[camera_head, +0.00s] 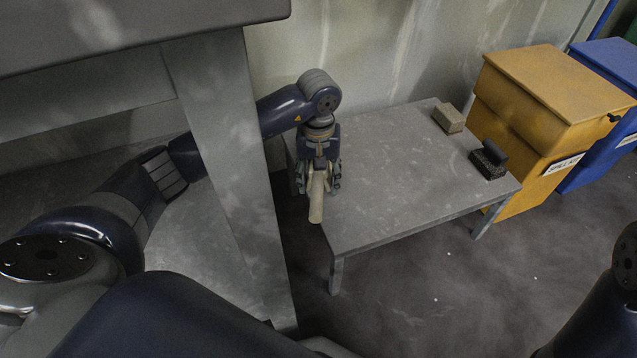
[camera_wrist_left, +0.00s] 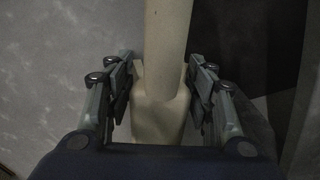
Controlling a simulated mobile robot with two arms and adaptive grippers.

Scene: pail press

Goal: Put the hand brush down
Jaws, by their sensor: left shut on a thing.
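The hand brush (camera_head: 316,203) is pale beige, and its handle points down toward the front in the head view. My left gripper (camera_head: 318,178) is shut on it at the left end of the low grey table (camera_head: 400,205). In the left wrist view, the brush (camera_wrist_left: 163,105) lies between the two fingers of my left gripper (camera_wrist_left: 165,95). The gripper hides part of the brush, and I cannot tell whether the brush touches the table top. My right gripper is not in view.
A tan block (camera_head: 448,118) and a dark scrubbing brush or block (camera_head: 489,160) stand at the table's right end. The middle of the table is clear. A yellow bin (camera_head: 545,100) and a blue bin (camera_head: 605,150) stand right of it. A large grey structure (camera_head: 225,150) stands at left.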

